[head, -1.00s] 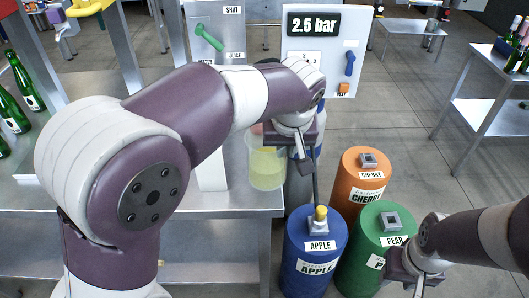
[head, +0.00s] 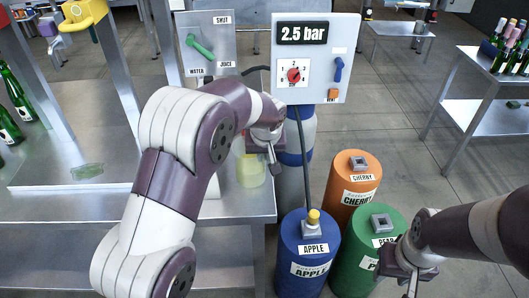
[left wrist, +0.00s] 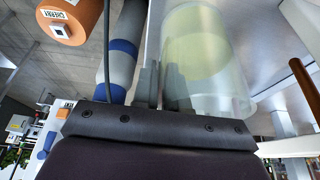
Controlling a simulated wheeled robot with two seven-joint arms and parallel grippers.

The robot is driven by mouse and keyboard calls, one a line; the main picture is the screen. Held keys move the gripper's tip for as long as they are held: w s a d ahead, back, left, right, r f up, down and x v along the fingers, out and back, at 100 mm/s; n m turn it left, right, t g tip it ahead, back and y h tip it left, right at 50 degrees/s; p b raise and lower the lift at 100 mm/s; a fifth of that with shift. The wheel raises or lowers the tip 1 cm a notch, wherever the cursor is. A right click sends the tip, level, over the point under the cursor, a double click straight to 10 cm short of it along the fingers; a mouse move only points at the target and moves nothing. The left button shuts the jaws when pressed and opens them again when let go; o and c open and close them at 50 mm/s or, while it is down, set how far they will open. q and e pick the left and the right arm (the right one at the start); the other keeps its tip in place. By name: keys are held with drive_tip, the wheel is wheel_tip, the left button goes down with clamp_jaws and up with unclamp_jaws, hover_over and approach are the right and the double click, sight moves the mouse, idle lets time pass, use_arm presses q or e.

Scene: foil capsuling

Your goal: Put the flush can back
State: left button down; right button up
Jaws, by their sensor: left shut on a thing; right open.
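The flush can (head: 249,170) is a translucent vessel with pale yellow-green liquid, at the right end of the steel bench (head: 235,207) in the head view. My left gripper (head: 272,160) is shut on its right side, and my arm hides part of it. The can (left wrist: 205,60) also shows large in the left wrist view, beside the dark fingers of my left gripper (left wrist: 155,85). I cannot tell whether its base touches the bench. My right gripper (head: 412,285) is open and empty by the green pear keg (head: 350,275), low at the right.
Behind are a pressure panel (head: 335,60) reading 2.5 bar and a valve panel (head: 208,25) with a green lever. Green bottles (head: 22,95) stand at left.

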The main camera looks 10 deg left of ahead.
use_arm(q)
drive_tip(key=shift+f, duration=0.1)
drive_tip(key=c, duration=1.2)
unclamp_jaws()
drive_tip(key=shift+o, duration=0.2)
drive_tip(key=shift+r, duration=0.35)
drive_tip(key=v, duration=1.1)
drive_tip(key=s+a+f+m+g, duration=0.1)
drive_tip(key=s+a+f, duration=0.1)
drive_tip(key=s+f, duration=0.2)
drive_tip(key=s+a+f+m+g, duration=0.1)
drive_tip(key=s+f, duration=0.3)
drive_tip(key=s, duration=0.6)
drive_tip(key=s+a+f+m+h, duration=0.1)
drive_tip(key=s+a+f, duration=0.2)
drive_tip(key=s+f, duration=0.2)
drive_tip(key=s, duration=0.3)
drive_tip(key=shift+g, duration=0.4)
wheel_tip(320, 180, up, 2)
drive_tip(key=shift+s+r+p, duration=0.1)
drive_tip(key=shift+r+p, duration=0.05)
drive_tip(key=shift+p, duration=0.95)
